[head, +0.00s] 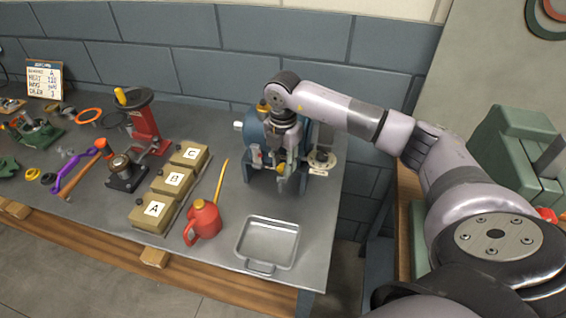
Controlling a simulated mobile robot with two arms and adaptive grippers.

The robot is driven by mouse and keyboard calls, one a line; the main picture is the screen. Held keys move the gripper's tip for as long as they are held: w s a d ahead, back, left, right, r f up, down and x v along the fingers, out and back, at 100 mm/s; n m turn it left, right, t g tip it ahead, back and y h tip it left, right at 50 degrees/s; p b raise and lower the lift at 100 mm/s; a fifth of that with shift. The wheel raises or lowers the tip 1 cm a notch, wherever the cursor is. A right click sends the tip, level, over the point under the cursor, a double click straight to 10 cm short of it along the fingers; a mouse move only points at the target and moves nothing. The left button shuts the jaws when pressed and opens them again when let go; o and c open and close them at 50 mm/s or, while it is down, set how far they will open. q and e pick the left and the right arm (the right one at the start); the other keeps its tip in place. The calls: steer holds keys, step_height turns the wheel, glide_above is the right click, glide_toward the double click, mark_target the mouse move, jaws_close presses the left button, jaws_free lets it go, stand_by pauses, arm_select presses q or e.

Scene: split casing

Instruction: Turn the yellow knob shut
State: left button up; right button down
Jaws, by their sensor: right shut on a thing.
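A blue split casing (256,140) stands on the grey bench top near its right end. My right arm reaches in from the right, and its wrist hides much of the casing's front and top. My right gripper (281,163) points down at the front of the casing and is shut on the yellow knob (281,168). Only a small part of the knob shows between the fingers. How far the knob is turned cannot be told. My left gripper is not in view.
A metal tray (267,243) and a red oil can (202,221) with a long yellow spout stand in front of the casing. Boxes A (152,213), B and C stand to the left. A red stand (147,130) and loose tools lie further left. A block wall is behind.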

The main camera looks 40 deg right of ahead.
steer(key=m, duration=0.6)
stand_by(0.6)
steer(key=c, duration=1.4)
jaws_free()
steer(key=shift+c, duration=0.2)
steer(key=shift+o, duration=0.7)
steer(key=shift+r, duration=0.15)
